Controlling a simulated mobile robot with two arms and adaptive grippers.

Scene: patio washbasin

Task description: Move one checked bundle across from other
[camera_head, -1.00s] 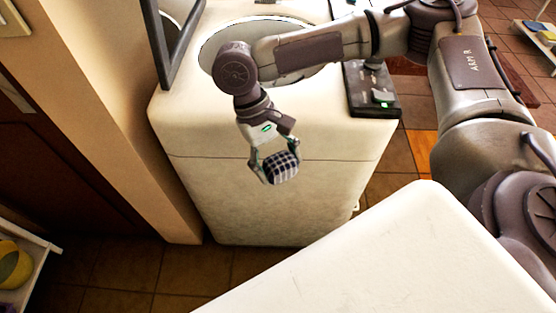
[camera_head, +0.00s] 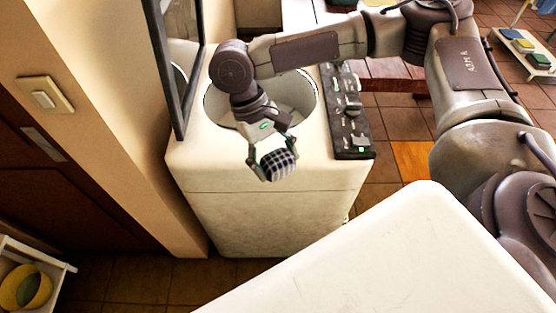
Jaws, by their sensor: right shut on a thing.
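A dark and white checked bundle (camera_head: 278,164) is held between the fingers of my right gripper (camera_head: 270,160). The gripper points down and is shut on the bundle, in front of the front upper edge of the cream washbasin stand (camera_head: 265,215). The bundle appears apart from the stand, though its exact distance is hard to tell. The round basin (camera_head: 297,95) is partly hidden behind my right arm. I see no second checked bundle. My left gripper is not in view.
A dark tray (camera_head: 349,125) with small items lies on the stand's right side. A dark-framed mirror (camera_head: 178,65) stands at its left. A low rack (camera_head: 527,55) holds colored blocks at upper right. A yellow bowl (camera_head: 38,287) sits on a white shelf at lower left.

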